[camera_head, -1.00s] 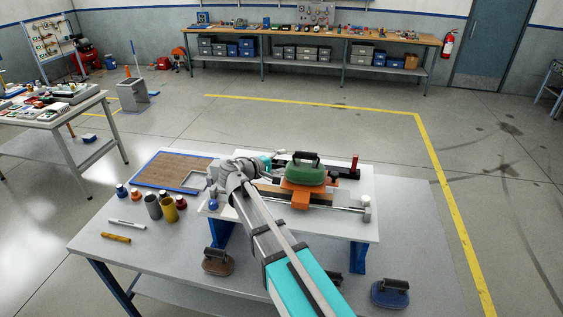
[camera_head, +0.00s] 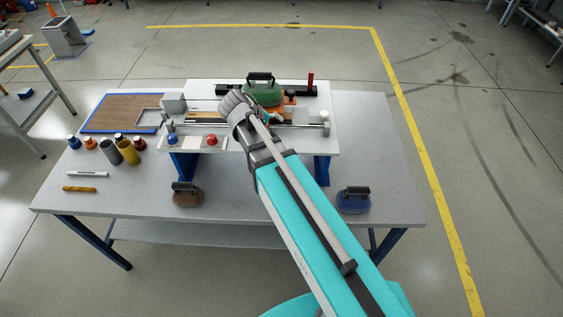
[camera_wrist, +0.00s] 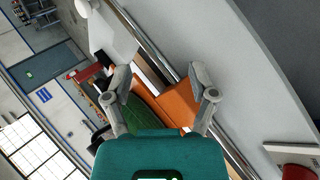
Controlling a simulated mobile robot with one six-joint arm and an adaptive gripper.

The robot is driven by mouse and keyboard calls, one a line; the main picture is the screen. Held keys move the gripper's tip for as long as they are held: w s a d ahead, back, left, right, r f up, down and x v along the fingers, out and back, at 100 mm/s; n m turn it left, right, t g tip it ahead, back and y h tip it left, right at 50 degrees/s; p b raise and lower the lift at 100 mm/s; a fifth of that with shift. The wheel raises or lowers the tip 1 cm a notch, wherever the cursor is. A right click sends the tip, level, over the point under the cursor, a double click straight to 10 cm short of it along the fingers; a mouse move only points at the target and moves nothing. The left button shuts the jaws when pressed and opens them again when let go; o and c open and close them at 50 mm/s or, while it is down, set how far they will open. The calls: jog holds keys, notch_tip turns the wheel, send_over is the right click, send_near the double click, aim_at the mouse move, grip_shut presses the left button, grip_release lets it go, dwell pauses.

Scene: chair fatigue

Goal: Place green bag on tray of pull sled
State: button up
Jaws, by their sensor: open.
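The green bag (camera_head: 264,95) with a black handle on top sits upright at the back of the raised white platform. It appears to rest on the orange sled (camera_head: 291,111), though my arm hides part of the contact. In the wrist view the green bag (camera_wrist: 150,112) and the orange sled (camera_wrist: 178,106) lie between and beyond my fingers. My gripper (camera_wrist: 160,85) is open, with its fingers spread and nothing held between them. In the head view my gripper (camera_head: 273,117) is close in front of the bag, partly hidden by my wrist.
The white platform (camera_head: 320,146) carries a metal rail and a red post (camera_head: 310,83). A brown bag (camera_head: 187,197) and a blue bag (camera_head: 354,203) lie on the grey table. Several cylinders and a blue-edged board (camera_head: 120,113) are at left. The table's front middle is clear.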

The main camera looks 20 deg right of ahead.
jog(key=s+f+m+g+y, duration=0.2)
jog(key=s+y, duration=0.5)
jog(key=s, duration=0.5)
notch_tip(320, 180, down, 2)
jog(key=shift+a+f+m+g+y, duration=0.3)
jog(key=shift+m+y, duration=0.1)
jog(key=shift+m, duration=0.5)
